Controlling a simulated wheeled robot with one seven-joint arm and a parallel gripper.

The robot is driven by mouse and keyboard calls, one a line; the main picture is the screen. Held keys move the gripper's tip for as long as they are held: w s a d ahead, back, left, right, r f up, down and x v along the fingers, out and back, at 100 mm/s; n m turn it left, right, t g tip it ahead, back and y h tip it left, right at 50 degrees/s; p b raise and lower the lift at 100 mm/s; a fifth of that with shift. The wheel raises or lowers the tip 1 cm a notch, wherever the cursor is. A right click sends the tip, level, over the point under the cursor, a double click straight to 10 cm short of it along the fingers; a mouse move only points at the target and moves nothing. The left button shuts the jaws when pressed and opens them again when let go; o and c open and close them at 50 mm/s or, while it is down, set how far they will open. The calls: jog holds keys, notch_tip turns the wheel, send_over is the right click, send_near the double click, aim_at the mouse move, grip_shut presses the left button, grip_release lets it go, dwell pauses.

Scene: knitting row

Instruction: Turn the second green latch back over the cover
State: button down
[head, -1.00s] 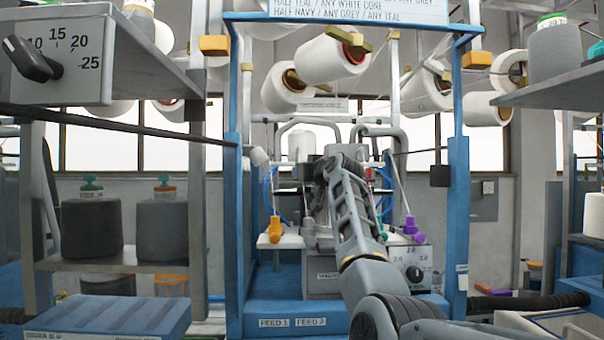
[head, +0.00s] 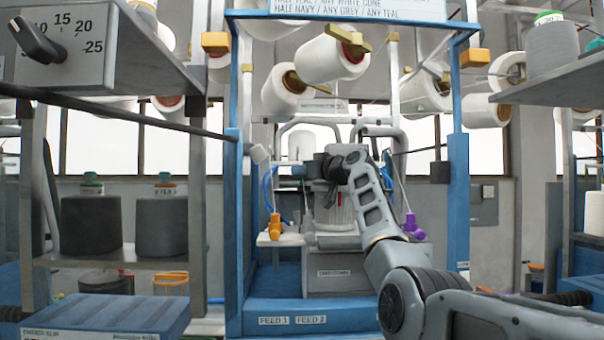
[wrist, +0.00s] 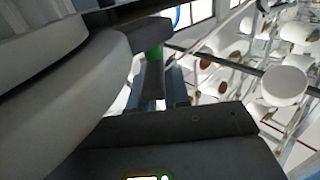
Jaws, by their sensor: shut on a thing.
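In the head view my gripper (head: 328,172) is over the knitting machine at the middle of the blue frame, mostly hidden by my wrist. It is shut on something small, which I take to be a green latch. In the wrist view a green piece (wrist: 154,55) shows on a dark upright part, close to the dark grey bodies in front of the camera. The cover (head: 338,215) lies below my wrist, with a clear part and red marks showing. Whether the latch lies over the cover cannot be told.
Blue posts (head: 457,190) stand on both sides of the machine. An orange piece (head: 276,225) and a purple piece (head: 410,226) flank it. White yarn cones (head: 330,58) hang above. A shelf with grey cones (head: 162,225) stands at left.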

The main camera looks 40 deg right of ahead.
jog(key=c, duration=1.2)
grip_release()
jog(key=shift+s, duration=0.15)
jog(key=shift+s+d+f, duration=0.1)
jog(key=shift+s, duration=0.2)
jog(key=shift+s+d+b, duration=0.2)
jog(key=shift+s+b, duration=0.95)
jog(key=shift+s, duration=2.3)
